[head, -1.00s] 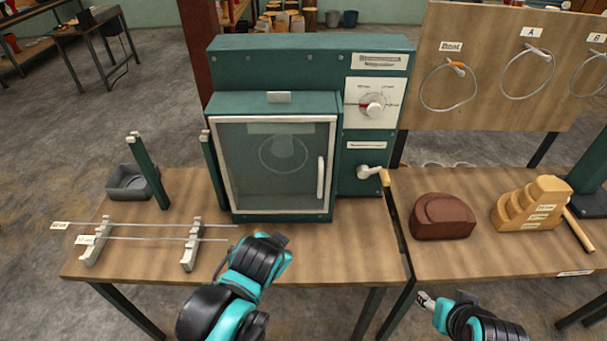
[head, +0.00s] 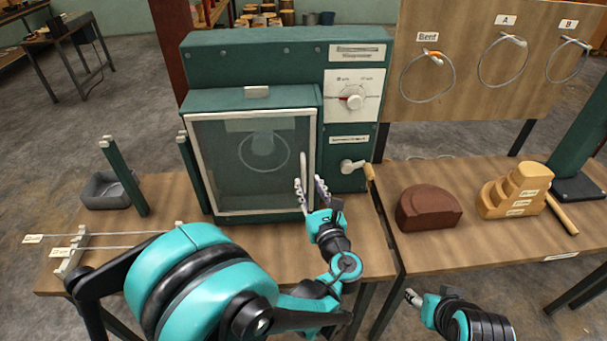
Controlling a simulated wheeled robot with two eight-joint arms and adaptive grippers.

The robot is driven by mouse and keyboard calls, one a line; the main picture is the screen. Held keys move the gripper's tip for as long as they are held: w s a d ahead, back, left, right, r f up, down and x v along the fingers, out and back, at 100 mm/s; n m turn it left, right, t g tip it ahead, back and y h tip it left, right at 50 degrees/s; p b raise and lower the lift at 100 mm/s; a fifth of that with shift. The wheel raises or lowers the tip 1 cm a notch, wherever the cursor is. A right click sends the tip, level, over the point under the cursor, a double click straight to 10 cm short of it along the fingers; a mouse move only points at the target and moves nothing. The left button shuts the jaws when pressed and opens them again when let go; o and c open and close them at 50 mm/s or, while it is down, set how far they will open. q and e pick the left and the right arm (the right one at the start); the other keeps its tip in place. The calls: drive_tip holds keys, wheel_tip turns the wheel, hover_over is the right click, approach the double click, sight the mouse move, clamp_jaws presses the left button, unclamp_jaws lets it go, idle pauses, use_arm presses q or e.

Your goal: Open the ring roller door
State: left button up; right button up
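The ring roller is a green cabinet (head: 215,68) on the table. Its glass door (head: 222,165), in a pale frame, is shut; a round ring shape shows dimly behind the glass. An upright light handle (head: 303,160) is on the door's right side. My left gripper (head: 308,181) points up at the handle's lower end, its two fingers spread apart. The fingers overlap the handle's lower part in this view; I cannot tell if they touch it. My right gripper (head: 411,296) is low at the right, away from the roller; its fingers are too small to read.
Right of the door are a dial (head: 354,98) and a crank (head: 354,167). A brown block (head: 428,208) and stepped wooden block (head: 514,192) sit on the right table. A grey tray (head: 105,190) and a rod rack (head: 70,262) are at left. Wire rings hang on a board (head: 470,110).

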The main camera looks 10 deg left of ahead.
sight(304, 174)
use_arm(q)
drive_tip(key=b+x, duration=0.1)
drive_tip(key=x, duration=0.4)
drive_tip(key=shift+w+a, duration=0.25)
drive_tip(key=shift+w, duration=0.05)
clamp_jaws()
